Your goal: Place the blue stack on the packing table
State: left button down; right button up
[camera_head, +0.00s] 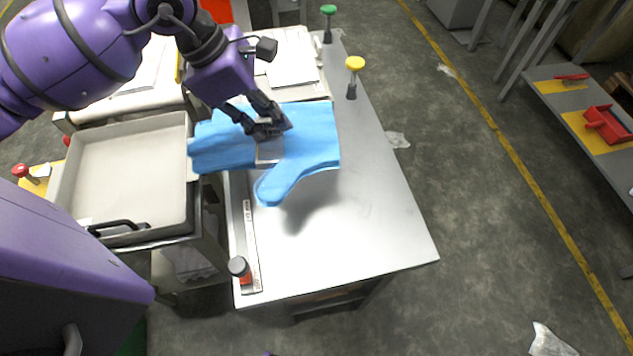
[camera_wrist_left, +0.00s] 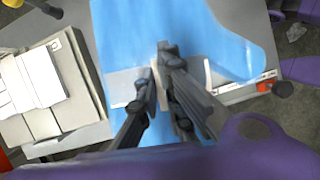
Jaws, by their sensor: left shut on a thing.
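The blue stack (camera_head: 308,140) is a glove-shaped blue pile with a pale band around its middle. My left gripper (camera_head: 268,130) is shut on the stack at the band. It holds the stack over the grey metal packing table (camera_head: 370,220), and a shadow lies on the table below the thumb part. In the left wrist view the stack (camera_wrist_left: 150,40) runs between and beyond the fingers of the left gripper (camera_wrist_left: 160,85). Whether the stack touches the table anywhere is hard to tell. My right gripper is not in view.
An empty grey tray (camera_head: 125,150) stands left of the table. White sheets (camera_head: 292,60) lie at the table's back left. The table's front right is clear.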

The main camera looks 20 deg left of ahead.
aim_at(320, 136)
pick_arm(q)
jog(key=shift+w+a+r+n+t, duration=0.35)
jog(key=shift+a+r+n, duration=0.1)
jog(key=shift+n, duration=0.25)
jog(key=d+f, duration=0.1)
jog(key=d, duration=0.2)
jog(key=w+d+f, duration=0.1)
jog(key=d, duration=0.2)
jog(key=w+d+f+p, duration=0.1)
jog(key=d, duration=0.2)
jog(key=shift+f, duration=0.2)
jog(key=d+f, duration=0.2)
jog(key=f, duration=0.1)
jog(key=d+f, duration=0.1)
jog(key=shift+w+d+f, duration=0.1)
jog(key=shift+w+f, duration=0.1)
jog(key=shift+w, duration=0.15)
jog(key=shift+w+d+f, duration=0.15)
jog(key=shift+d+f, duration=0.4)
jog(key=shift+f, duration=0.15)
jog(key=shift+d+f, duration=0.1)
jog(key=shift+f, duration=1.65)
jog(key=shift+f, duration=0.1)
jog(key=c, duration=2.2)
grip_release()
jog(key=shift+o, duration=1.4)
